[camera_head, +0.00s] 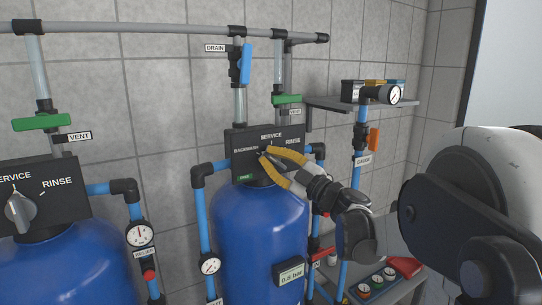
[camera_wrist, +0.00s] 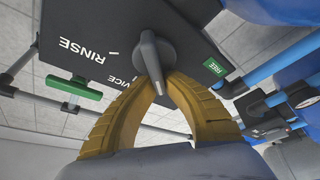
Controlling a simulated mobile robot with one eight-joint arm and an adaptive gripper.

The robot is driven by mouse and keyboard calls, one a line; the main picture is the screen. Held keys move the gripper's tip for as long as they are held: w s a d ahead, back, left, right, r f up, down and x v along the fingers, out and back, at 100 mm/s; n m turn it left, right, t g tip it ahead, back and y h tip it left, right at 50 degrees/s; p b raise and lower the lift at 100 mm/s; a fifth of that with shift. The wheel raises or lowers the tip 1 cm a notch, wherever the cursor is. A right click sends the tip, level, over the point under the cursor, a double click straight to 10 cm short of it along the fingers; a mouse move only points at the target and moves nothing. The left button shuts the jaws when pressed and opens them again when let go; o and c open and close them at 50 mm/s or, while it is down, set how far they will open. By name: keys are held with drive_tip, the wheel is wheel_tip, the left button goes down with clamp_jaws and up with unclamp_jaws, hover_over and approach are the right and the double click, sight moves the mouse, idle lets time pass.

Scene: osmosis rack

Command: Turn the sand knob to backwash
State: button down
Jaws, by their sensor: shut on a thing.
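A grey knob (camera_wrist: 154,55) sits on a dark control panel (camera_head: 237,138) above the right blue tank (camera_head: 262,230). The panel reads BACKWASH, SERVICE and RINSE, from left to right in the head view. My gripper (camera_head: 264,154) reaches in from the right. Its yellow fingers are shut on the end of the knob's grip, as the wrist view (camera_wrist: 158,88) shows. The fingers hide most of this knob in the head view. In the wrist view the lettering is upside down, and BACKWASH is not readable there. I cannot read exactly which mark the knob points to.
A second blue tank (camera_head: 70,265) at left has its own panel and grey knob (camera_head: 20,211). Blue pipes, gauges (camera_head: 140,235) and green valve handles (camera_head: 41,122) surround the tanks. A shelf (camera_head: 345,105) and a bench with buttons (camera_head: 376,281) stand at right.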

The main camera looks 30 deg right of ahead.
drive_tip(key=shift+a+f+n+g, duration=0.15)
drive_tip(key=shift+n+g, duration=0.1)
drive_tip(key=shift+n, duration=0.4)
drive_tip(key=shift+d+f+n+g, duration=0.1)
drive_tip(key=shift+n+g, duration=0.15)
drive_tip(key=shift+n, duration=0.4)
drive_tip(key=shift+a+y, duration=0.1)
drive_tip(key=shift+y, duration=0.3)
drive_tip(key=c, duration=1.5)
unclamp_jaws()
drive_tip(key=shift+w, duration=0.1)
drive_tip(key=shift+o, duration=0.2)
drive_tip(key=shift+w+f, duration=0.1)
drive_tip(key=shift+w, duration=0.05)
drive_tip(key=shift+s, duration=0.3)
drive_tip(key=v, duration=1.1)
drive_tip(key=shift+s+d, duration=0.25)
